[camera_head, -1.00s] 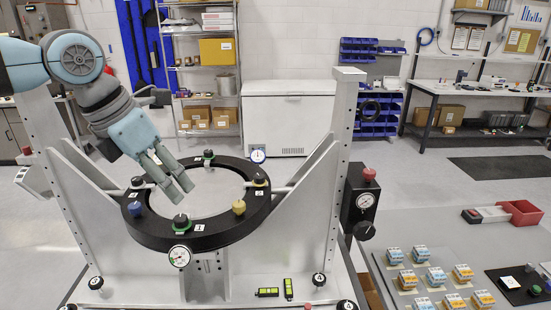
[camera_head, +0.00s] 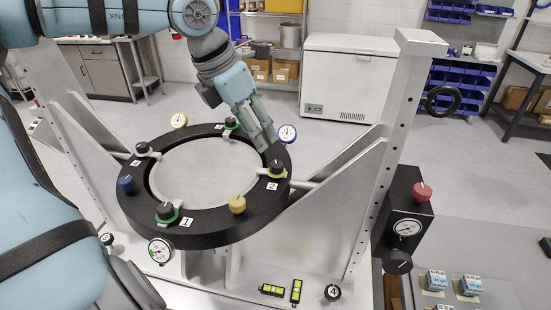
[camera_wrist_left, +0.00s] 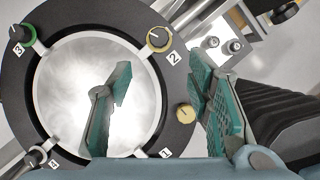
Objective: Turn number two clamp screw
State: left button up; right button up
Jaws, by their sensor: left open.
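The black mirror ring (camera_head: 215,226) lies level around a pale round mirror (camera_head: 200,170). Clamp screw number two (camera_head: 277,168) is a black knob on the ring's right side, beside its white label 2 (camera_head: 272,186). In the left wrist view clamp screw number two (camera_wrist_left: 158,38) shows a white pointer line and a tan collar. My left gripper (camera_head: 266,146) is open above the ring's right rear rim, just behind that screw. In the wrist view its spread fingers (camera_wrist_left: 158,64) have the screw beyond and between their tips, apart from both. My right gripper is not in view.
A yellow knob (camera_head: 237,204) stands on the rim near screw two. Clamp screw one (camera_head: 166,210) is at the front and a blue knob (camera_head: 126,184) at the left. A dial gauge (camera_head: 287,133) is behind the gripper. A tall grey upright (camera_head: 385,170) bounds the right.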

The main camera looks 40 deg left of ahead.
pick_arm(q)
send_near(274, 165)
notch_tip(274, 165, down, 3)
jog(key=shift+w+d+r, duration=0.15)
jog(key=shift+r, duration=0.05)
jog(key=x, duration=0.3)
jog(key=w+x, duration=0.1)
jog(key=x, duration=0.2)
jog(key=shift+w, duration=0.2)
jog(key=shift+s+r, duration=0.15)
jog(key=shift+s, duration=0.25)
grip_shut()
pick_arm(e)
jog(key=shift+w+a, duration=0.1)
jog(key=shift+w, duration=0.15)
